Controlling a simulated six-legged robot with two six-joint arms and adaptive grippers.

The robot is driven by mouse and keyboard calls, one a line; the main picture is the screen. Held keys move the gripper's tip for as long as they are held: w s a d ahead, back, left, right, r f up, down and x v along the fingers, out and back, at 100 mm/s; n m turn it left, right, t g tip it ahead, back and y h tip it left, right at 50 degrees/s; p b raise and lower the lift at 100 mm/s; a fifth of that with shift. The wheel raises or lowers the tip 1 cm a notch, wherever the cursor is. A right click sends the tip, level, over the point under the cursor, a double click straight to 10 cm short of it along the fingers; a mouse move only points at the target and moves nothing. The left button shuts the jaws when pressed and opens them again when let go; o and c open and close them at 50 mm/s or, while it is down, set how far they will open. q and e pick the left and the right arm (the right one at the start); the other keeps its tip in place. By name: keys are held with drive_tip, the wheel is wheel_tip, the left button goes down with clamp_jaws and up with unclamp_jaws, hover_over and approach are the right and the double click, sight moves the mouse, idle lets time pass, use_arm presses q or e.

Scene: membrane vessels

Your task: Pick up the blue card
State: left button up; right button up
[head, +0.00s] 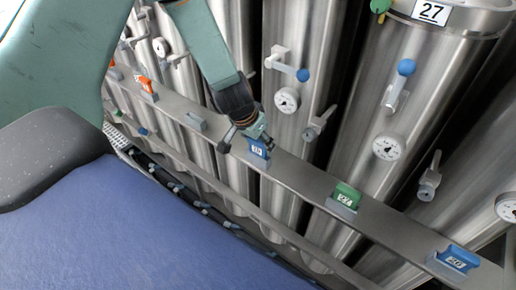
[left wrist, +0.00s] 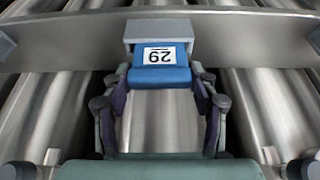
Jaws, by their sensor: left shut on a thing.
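The blue card (left wrist: 160,76) has a white label that reads 29 upside down in the left wrist view. It sticks out of a grey holder (left wrist: 160,30) on the metal rail. In the head view the blue card (head: 259,149) sits at the rail's middle, just under my left gripper (head: 250,139). My left gripper is shut on the card, with one finger at each side of it in the left wrist view (left wrist: 163,88). The card's inner end is hidden in the holder. My right gripper is not in view.
A green card (head: 347,194) and another blue card (head: 458,258) sit further right on the rail (head: 300,176). An orange card (head: 145,84) and an empty holder (head: 196,121) are to the left. Steel vessels with gauges (head: 287,100) and valve handles stand close behind.

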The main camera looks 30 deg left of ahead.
use_arm(q)
drive_tip(key=shift+s+d+r, duration=0.1)
drive_tip(key=shift+c, duration=1.2)
